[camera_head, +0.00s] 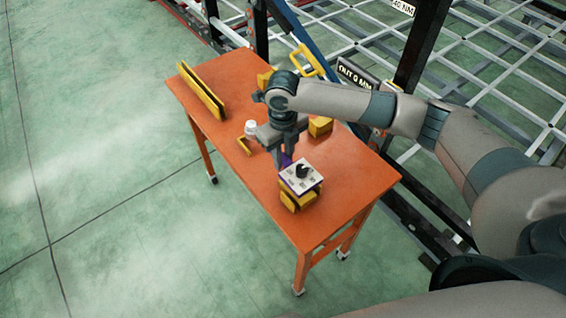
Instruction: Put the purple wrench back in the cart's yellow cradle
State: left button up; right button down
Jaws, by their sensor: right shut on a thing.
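The orange cart (345,193) stands on casters in the middle of the view. My right gripper (284,152) points down over the cart and is shut on the purple wrench (286,160). Only a small purple part of the wrench shows, just behind a white-topped box; the gripper and box hide the rest. A small yellow piece (244,147) lies just left of the gripper. A long yellow holder (202,91) stands at the cart's far left. I cannot tell which yellow part is the cradle. My left gripper is not in view.
The white-topped box (301,176) has a black knob and a yellow base. A white bottle (251,128) stands left of my gripper. A yellow block (320,127) sits behind. The trailer frame (480,60) runs along the cart's far side. The cart's near right end is clear.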

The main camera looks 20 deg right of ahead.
notch_tip(320, 180, down, 3)
jog(key=shift+r+p, duration=0.2)
jog(key=shift+p, duration=0.35)
jog(key=shift+f, duration=0.8)
jog(key=c, duration=1.6)
grip_release()
jog(key=shift+o, duration=0.2)
